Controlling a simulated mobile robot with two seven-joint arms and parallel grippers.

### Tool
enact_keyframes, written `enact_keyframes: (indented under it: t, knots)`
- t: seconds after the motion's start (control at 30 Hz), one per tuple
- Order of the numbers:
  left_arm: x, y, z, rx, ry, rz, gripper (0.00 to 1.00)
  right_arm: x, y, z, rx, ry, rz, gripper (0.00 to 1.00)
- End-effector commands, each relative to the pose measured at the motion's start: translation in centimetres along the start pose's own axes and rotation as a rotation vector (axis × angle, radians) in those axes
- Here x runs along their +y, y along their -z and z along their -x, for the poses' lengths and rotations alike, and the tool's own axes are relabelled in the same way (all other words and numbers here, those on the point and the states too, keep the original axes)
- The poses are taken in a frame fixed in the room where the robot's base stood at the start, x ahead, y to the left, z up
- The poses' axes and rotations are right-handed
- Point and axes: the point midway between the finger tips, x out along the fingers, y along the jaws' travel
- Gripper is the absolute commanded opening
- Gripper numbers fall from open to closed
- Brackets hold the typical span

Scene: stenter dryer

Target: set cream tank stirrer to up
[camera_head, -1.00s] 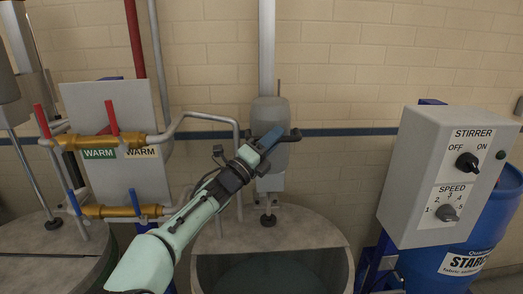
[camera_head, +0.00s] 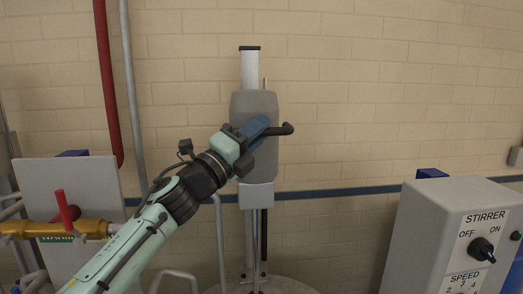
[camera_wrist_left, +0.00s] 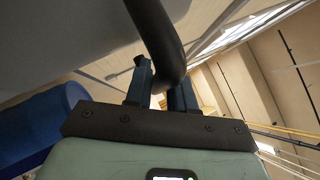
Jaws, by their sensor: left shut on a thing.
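The grey stirrer head (camera_head: 252,104) of the cream tank sits high on its upright column (camera_head: 250,72), near the column's capped top. My left gripper (camera_head: 258,130) is shut on the black stirrer handle (camera_head: 284,129) at the front of the head. In the left wrist view the curved handle (camera_wrist_left: 157,30) runs down between the two fingers of the left gripper (camera_wrist_left: 162,85). The shaft (camera_head: 264,232) shows below the head, above the tank lid (camera_head: 285,287) at the bottom edge. My right gripper is out of view.
The grey stirrer control box (camera_head: 437,220) with its OFF/ON knob (camera_head: 482,249) stands at the right. At the left are a grey panel (camera_head: 70,185), a brass pipe with a red valve handle (camera_head: 65,207) and a red pipe (camera_head: 106,85).

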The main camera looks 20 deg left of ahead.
Motion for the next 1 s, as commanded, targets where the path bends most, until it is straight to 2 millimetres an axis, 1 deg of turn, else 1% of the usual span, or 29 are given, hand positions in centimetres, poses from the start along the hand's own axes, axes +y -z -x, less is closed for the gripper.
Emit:
enact_keyframes:
  t: [0.03, 0.1, 0.33, 0.6, 0.9, 0.93, 0.97, 1.0]
  knots:
    - [-0.7, -0.3, -0.2, -0.003, 0.002, -0.004, 0.00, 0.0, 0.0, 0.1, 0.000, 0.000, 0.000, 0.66]
    - [-1.5, -0.7, -0.5, -0.003, 0.002, -0.004, 0.00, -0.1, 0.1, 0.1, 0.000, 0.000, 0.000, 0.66]
    - [-3.1, -1.4, -1.1, -0.001, 0.002, -0.001, 0.00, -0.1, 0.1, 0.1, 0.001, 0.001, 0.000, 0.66]
    - [-3.8, -1.6, -1.4, 0.000, 0.004, 0.002, 0.00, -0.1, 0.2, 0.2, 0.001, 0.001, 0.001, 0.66]
    - [-4.1, -1.7, -1.4, -0.003, 0.009, 0.002, 0.00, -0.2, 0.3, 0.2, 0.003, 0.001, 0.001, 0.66]
    - [-4.2, -1.8, -1.3, -0.003, 0.009, 0.002, 0.33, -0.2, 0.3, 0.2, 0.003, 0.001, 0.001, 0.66]
    - [-4.2, -1.8, -1.3, -0.003, 0.009, 0.002, 0.43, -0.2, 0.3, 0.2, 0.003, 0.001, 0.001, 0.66]
    - [-4.1, -1.8, -1.3, -0.003, 0.009, 0.002, 0.43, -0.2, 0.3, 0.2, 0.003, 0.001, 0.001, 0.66]
